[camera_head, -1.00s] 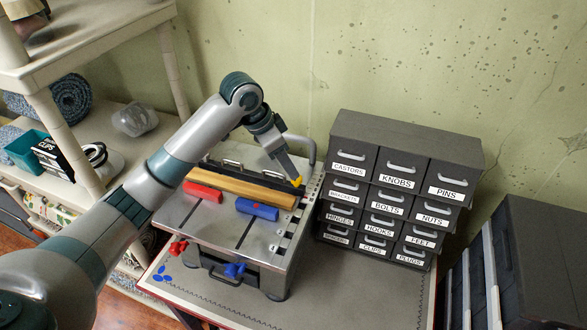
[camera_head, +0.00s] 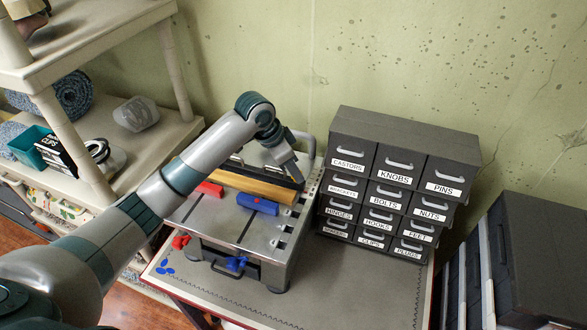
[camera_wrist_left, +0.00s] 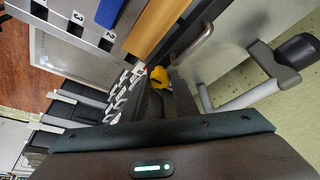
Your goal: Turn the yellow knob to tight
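The yellow knob (camera_wrist_left: 160,76) shows in the left wrist view at the far end of my left gripper's dark fingers. My left gripper (camera_wrist_left: 166,92) reaches right up to it; I cannot tell whether the fingers grip it or only touch it. In the head view, my left gripper (camera_head: 297,180) points down at the right back corner of the grey metal device (camera_head: 215,222), and the knob is hidden behind it. The device carries a wooden bar (camera_head: 255,186), a blue block (camera_head: 258,204) and a red block (camera_head: 210,189). My right gripper is out of view.
A labelled drawer cabinet (camera_head: 400,125) stands close on the right of the device. A metal tube handle (camera_head: 309,146) rises behind my gripper. The table's front right (camera_head: 350,285) is clear.

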